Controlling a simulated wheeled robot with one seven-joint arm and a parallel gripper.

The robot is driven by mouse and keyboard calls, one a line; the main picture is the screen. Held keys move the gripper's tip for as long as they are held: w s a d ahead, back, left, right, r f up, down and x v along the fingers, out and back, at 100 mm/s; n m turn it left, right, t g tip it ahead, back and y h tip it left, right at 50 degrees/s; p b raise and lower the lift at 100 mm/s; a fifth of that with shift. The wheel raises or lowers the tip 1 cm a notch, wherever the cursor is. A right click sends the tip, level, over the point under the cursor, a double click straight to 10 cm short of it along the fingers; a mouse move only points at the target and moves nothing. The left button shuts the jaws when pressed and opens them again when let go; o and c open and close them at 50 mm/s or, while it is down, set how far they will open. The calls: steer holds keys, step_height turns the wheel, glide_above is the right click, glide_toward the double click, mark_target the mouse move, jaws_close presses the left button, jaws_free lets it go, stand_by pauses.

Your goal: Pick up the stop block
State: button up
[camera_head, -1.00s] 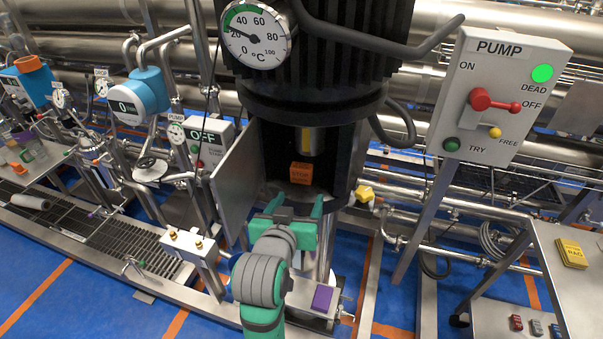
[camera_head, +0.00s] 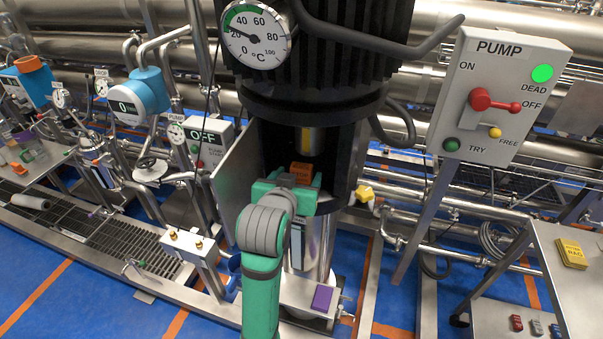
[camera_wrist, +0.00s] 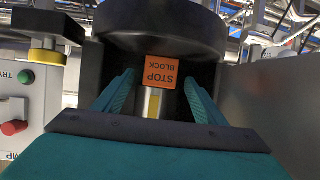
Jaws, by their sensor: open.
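The orange stop block (camera_head: 301,171) sits inside the dark open housing of the pump, partly hidden behind my gripper in the head view. In the wrist view the stop block (camera_wrist: 161,72) shows its lettered face, upside down, near the picture's middle. My gripper (camera_head: 294,180) is at the mouth of the housing. Its two green fingers (camera_wrist: 160,92) are spread apart, and the block appears between and beyond them. I see no contact between the fingers and the block.
An open metal door (camera_head: 237,177) stands left of the housing. A yellow knob (camera_head: 364,193) sticks out to its right. The pump switch panel (camera_head: 501,95) is at the right. A purple block (camera_head: 322,298) lies on a ledge below.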

mark_target(300, 174)
steer(key=x, duration=0.4)
steer(key=shift+w, duration=0.15)
steer(key=c, duration=1.1)
steer(key=shift+c, duration=0.2)
